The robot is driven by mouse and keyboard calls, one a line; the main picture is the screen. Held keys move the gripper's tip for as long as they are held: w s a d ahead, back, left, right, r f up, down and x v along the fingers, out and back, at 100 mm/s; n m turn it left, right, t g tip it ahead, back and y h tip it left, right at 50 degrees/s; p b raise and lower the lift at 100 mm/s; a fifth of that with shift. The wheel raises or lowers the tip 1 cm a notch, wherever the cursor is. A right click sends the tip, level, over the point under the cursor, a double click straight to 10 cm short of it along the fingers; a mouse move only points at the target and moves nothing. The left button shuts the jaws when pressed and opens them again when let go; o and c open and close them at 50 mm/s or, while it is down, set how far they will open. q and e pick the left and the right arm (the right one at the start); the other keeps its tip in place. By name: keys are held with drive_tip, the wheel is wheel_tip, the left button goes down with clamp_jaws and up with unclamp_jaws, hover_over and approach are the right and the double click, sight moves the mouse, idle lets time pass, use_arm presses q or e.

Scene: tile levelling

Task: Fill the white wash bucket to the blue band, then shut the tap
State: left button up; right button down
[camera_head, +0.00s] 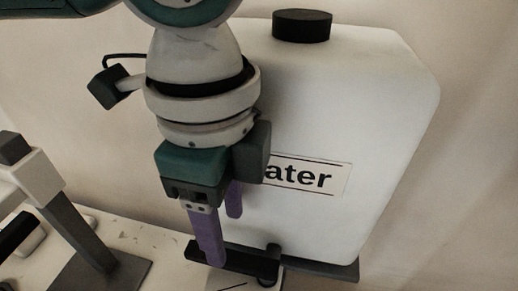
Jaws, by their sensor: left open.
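A large white water container (370,115) with a black cap (302,25) stands on the right. A label on it reads "ater", its start hidden behind my gripper. My left gripper (224,240) is in front of the container, pointing down, with its two purple fingers apart and nothing seen between them. One fingertip overlaps a dark bar (252,262) at the container's foot, which looks like the tap's lever; I cannot tell whether they touch. A dark round knob (268,278) is beside it. The white wash bucket and its blue band are not in view, nor is my right gripper.
A dark flat plate with a slanted grey post (75,235) and a pale block on top (30,175) stands at the lower left. The pale, speckled work surface (165,255) is bare between it and the container. A plain wall is behind.

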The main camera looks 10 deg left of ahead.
sight(230, 257)
use_arm(q)
wheel_tip(230, 257, down, 6)
drive_tip(key=shift+f, duration=0.1)
clamp_jaws()
idle(0.5)
idle(1.0)
